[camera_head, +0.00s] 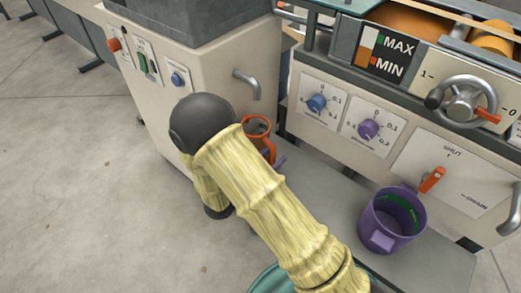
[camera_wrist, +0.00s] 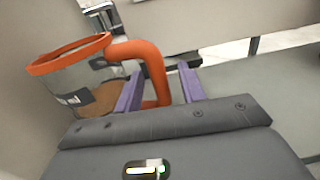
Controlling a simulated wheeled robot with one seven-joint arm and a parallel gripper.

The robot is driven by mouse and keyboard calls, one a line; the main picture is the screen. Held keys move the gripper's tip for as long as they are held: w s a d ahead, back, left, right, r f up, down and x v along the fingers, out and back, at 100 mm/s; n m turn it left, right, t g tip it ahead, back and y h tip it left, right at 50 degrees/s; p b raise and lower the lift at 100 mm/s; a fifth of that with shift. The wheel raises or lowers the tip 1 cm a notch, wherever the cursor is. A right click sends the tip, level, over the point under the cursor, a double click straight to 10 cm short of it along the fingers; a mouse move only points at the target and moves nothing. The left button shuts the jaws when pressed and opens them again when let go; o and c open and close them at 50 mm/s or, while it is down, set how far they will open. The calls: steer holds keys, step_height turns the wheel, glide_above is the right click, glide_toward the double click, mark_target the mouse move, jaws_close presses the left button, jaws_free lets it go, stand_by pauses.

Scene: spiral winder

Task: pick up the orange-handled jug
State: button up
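The orange-handled jug (camera_wrist: 55,78) is clear-walled with an orange rim and some brown content, and stands at the left of the wrist view. Its orange handle (camera_wrist: 155,65) reaches in between the two purple fingers of my gripper (camera_wrist: 161,74). The fingers are apart, one on each side of the handle, with a visible gap at the right finger. I cannot tell whether the left finger touches it. In the head view the jug (camera_head: 256,128) is partly hidden behind my arm, on the grey ledge by the machine. Only a bit of purple finger (camera_head: 280,161) shows there.
A purple jug (camera_head: 392,220) stands on the grey ledge (camera_head: 345,205) to the right. Above it are a drain lever (camera_head: 432,180), dials and a handwheel (camera_head: 462,102). A cream cabinet (camera_head: 205,85) with buttons and a grey handle (camera_head: 250,84) stands close behind the orange-handled jug.

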steer(key=shift+w+d, duration=0.15)
steer(key=shift+w, duration=0.05)
stand_by(0.4)
jaws_close()
